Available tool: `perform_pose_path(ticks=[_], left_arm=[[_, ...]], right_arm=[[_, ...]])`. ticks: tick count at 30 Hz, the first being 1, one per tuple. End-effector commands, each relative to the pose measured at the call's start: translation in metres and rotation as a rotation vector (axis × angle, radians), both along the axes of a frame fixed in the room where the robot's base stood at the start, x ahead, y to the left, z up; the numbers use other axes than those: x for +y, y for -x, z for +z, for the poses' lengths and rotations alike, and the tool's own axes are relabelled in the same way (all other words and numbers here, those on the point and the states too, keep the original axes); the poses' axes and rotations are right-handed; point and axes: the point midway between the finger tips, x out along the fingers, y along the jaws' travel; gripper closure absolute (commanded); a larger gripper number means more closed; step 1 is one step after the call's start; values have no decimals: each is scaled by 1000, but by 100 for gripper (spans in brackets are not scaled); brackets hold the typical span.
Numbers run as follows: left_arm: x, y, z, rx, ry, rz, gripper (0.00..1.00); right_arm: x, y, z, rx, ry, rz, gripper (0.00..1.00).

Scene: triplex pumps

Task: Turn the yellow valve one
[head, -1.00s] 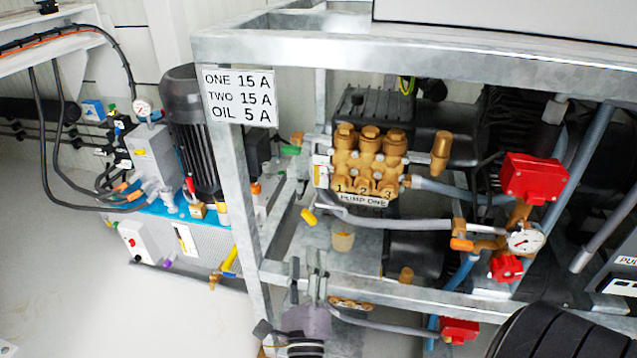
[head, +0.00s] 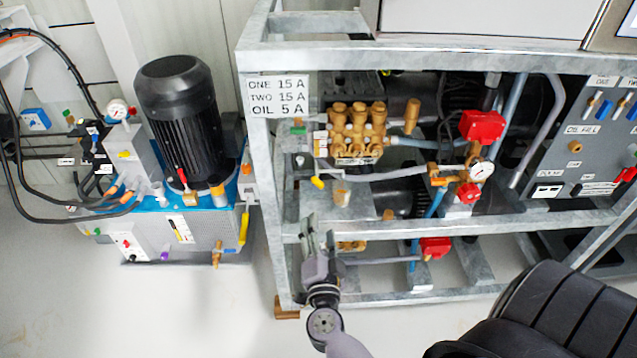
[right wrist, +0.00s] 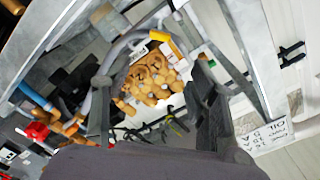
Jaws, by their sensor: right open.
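A small yellow valve handle (head: 318,182) sits at the lower left of the brass pump one (head: 357,132), inside the metal frame. In the right wrist view a yellow handle (right wrist: 174,46) shows beside the brass pump (right wrist: 152,78); I take it to be the same one. My right gripper (head: 318,232) is open and empty, pointing up at the frame's front left, below the yellow handle in the head picture. Its two fingers (right wrist: 152,75) stand wide apart in the right wrist view, with the pump seen between them. My left gripper is not in view.
The galvanized frame (head: 262,190) has a left post and lower rails near my right gripper. Grey hoses and a gauge (head: 481,171) lie to the right. A blue-topped oil unit with a black motor (head: 178,115) stands left. The floor (head: 200,310) in front is clear.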

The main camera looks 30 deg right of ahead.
Motion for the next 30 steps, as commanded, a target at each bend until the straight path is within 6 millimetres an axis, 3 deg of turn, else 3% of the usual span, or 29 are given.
perform_pose_path(ticks=[8, 18, 24, 30], left_arm=[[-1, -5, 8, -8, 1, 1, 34], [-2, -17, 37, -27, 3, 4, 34], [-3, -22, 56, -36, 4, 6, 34], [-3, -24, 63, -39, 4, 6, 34]], right_arm=[[-30, -48, 1, -6, 0, -1, 47], [-67, -109, 0, -5, 1, 0, 47], [-81, -131, -1, -3, -1, -1, 47], [-85, -139, 0, -2, -2, -1, 47]])
